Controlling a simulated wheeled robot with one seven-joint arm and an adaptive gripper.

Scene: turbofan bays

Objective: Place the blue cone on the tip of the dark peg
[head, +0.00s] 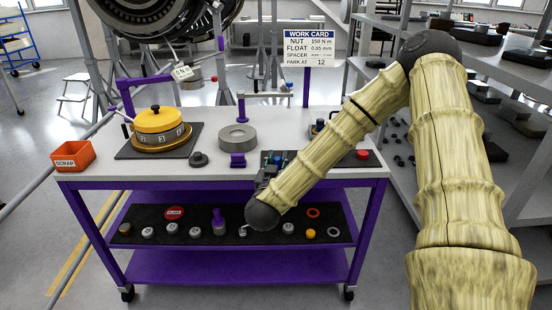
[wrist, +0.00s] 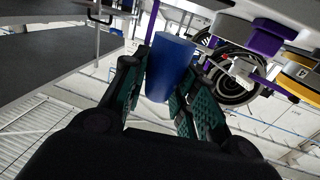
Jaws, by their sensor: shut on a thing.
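My gripper (wrist: 168,78) is shut on the blue cone (wrist: 171,66), which sits between its two teal-padded fingers in the wrist view. One end of the cone sticks out past the fingertips. In the head view my gripper (head: 270,166) is at the front edge of the white bench top, mostly hidden behind my arm. I cannot surely pick out the dark peg; a low dark round piece with a short knob (head: 198,158) stands on the bench.
A yellow-topped round unit (head: 158,125) stands on a dark mat at the left. A grey ring (head: 238,138) and purple block (head: 238,160) are mid-bench. An orange scrap bin (head: 72,156) hangs at the left end. Small parts lie on the lower shelf (head: 160,212).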

